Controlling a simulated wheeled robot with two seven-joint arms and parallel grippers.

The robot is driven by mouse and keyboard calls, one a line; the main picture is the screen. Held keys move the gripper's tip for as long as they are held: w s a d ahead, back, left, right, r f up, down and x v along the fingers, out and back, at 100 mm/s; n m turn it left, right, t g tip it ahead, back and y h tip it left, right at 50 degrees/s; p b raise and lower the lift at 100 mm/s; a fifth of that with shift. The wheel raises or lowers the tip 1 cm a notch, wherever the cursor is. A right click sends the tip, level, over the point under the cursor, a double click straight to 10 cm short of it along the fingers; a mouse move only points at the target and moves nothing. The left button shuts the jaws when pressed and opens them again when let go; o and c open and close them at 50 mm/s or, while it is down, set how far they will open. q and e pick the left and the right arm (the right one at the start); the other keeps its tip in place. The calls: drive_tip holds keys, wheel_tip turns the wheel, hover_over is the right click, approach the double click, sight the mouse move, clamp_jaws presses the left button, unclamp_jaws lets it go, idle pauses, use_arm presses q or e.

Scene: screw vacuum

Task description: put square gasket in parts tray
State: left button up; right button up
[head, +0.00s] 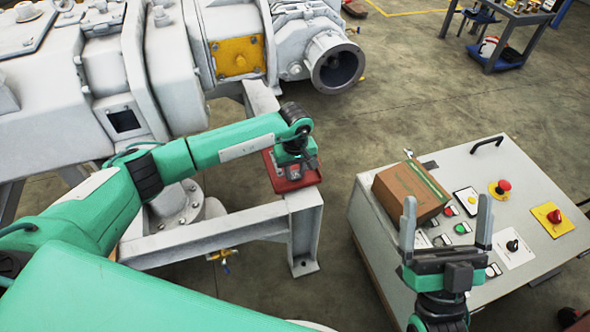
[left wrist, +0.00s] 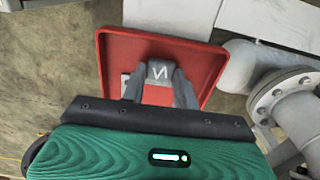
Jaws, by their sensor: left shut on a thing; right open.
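A shallow red tray (left wrist: 205,58), likely the parts tray, lies on the end of a grey frame beside the machine. It also shows in the head view (head: 312,181), mostly covered by my left gripper (head: 298,165). In the left wrist view my left gripper (left wrist: 158,80) reaches down over the tray, its fingers close around a grey piece (left wrist: 160,71) with a white mark. I cannot tell if this piece is the square gasket, or if it touches the tray floor. My right gripper (head: 446,222) is open and empty in front of the control desk.
The control desk (head: 480,185) at the right carries a cardboard box (head: 410,190), buttons and red emergency stops. The large grey machine (head: 95,75) fills the upper left, with a pipe flange (head: 337,66) behind the tray. Bare floor lies between machine and desk.

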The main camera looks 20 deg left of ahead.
use_arm(q)
drive_tip(key=o, duration=1)
drive_tip(key=shift+c, duration=0.2)
use_arm(e)
drive_tip(key=shift+r, duration=0.2)
use_arm(q)
wheel_tip(320, 180, up, 12)
drive_tip(key=p, duration=0.2)
use_arm(e)
drive_tip(key=w+a+f+g, duration=0.1)
drive_tip(key=a+f+g, duration=0.2)
drive_tip(key=f+g, duration=0.3)
drive_tip(key=shift+f+g, duration=0.3)
drive_tip(key=shift+f, duration=1.6)
drive_tip(key=shift+w, duration=0.1)
